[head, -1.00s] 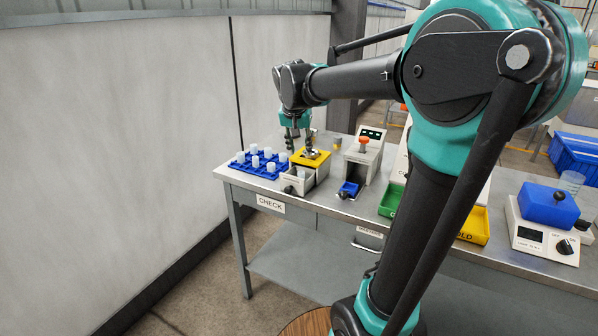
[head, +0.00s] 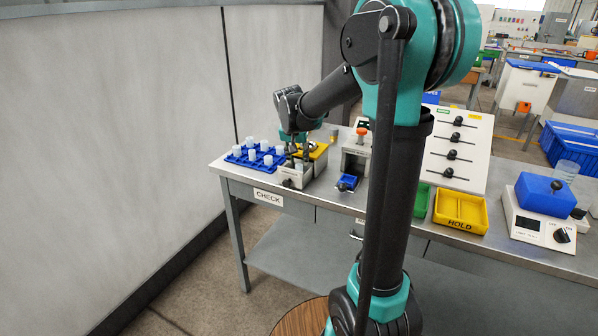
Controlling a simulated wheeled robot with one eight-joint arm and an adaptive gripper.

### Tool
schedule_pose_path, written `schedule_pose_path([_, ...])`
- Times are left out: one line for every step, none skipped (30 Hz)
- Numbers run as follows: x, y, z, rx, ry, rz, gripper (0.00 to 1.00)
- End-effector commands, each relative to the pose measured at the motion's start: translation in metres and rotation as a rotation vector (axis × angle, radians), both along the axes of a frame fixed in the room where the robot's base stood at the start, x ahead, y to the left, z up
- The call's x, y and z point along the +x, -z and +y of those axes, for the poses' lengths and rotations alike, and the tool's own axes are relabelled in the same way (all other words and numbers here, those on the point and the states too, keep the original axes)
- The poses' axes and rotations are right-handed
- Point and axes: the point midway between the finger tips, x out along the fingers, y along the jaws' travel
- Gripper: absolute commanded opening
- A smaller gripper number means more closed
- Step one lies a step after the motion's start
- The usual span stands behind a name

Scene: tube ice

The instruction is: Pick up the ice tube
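Several white tubes stand in a blue rack (head: 240,159) at the left end of the metal table; one white tube (head: 252,156) is near its front. I cannot tell which tube is the ice tube. Right of the rack is a grey-white box (head: 294,181) with a dark front knob and a yellow top part (head: 319,151). My gripper (head: 298,166) points down over this box, its two dark fingers apart with a gap between them. It looks open. The inside of the box, and anything low between the fingertips, is too small to make out.
A grey device with an orange knob (head: 361,132) and a small blue tray (head: 347,183) stand right of the box. Green (head: 421,201) and yellow (head: 460,224) bins, a panel of black knobs (head: 455,150) and a scale (head: 540,232) are farther right. A wall runs along the left.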

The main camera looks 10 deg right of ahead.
Motion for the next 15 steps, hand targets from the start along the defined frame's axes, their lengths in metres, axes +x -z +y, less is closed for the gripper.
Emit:
schedule_pose_path([0.001,0.002,0.000,0.000,0.000,0.000,0.34])
schedule_pose_path([0.002,0.004,-0.001,0.000,0.000,0.000,0.34])
schedule_pose_path([0.004,0.008,-0.001,0.000,0.001,0.000,0.34])
schedule_pose_path([0.005,0.011,-0.002,0.000,0.001,0.000,0.34])
schedule_pose_path([0.007,0.015,-0.002,0.000,0.001,0.000,0.34])
schedule_pose_path([0.010,0.020,-0.003,0.000,0.001,0.000,0.34])
schedule_pose_path([0.012,0.025,-0.004,0.000,0.001,0.000,0.34])
schedule_pose_path([0.014,0.028,-0.004,0.000,0.001,0.000,0.34])
schedule_pose_path([0.015,0.033,-0.005,0.000,0.001,0.000,0.34])
schedule_pose_path([0.017,0.037,-0.006,0.000,0.001,0.000,0.34])
schedule_pose_path([0.018,0.040,-0.006,0.000,0.001,0.000,0.34])
schedule_pose_path([0.019,0.043,-0.007,0.000,0.001,0.000,0.34])
schedule_pose_path([0.019,0.045,-0.007,0.000,0.001,0.000,0.34])
schedule_pose_path([0.020,0.046,-0.007,0.000,0.000,0.000,0.34])
schedule_pose_path([0.020,0.048,-0.007,0.000,0.000,0.000,0.34])
